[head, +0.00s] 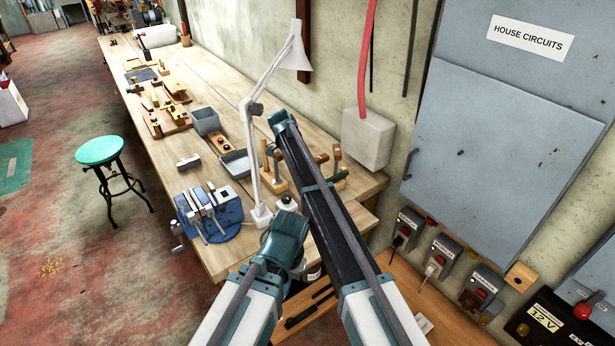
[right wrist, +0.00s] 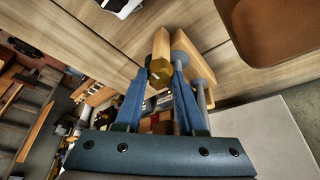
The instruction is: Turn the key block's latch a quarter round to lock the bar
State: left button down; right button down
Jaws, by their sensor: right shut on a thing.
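In the right wrist view my right gripper (right wrist: 160,76) has its two blue fingers closed on a small brass-coloured, six-sided piece, which looks like the latch (right wrist: 158,68). A light wooden block (right wrist: 197,52), apparently the key block, stands right behind it on the bench. A grey rod with a round head (right wrist: 200,77) rises just right of the right finger. The bar cannot be told apart. In the head view my right arm reaches over the bench and hides its own gripper. My left arm is folded near the bench's front corner; its gripper does not show.
The workbench (head: 215,75) carries a white lamp (head: 248,130), a blue vise (head: 213,218), a grey bin (head: 205,121) and several wooden fixtures (head: 168,120). A green stool (head: 100,151) stands left. A grey panel (head: 505,150) and switch boxes are on the right wall.

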dwell(0.3)
jog(key=c, duration=0.5)
grip_release()
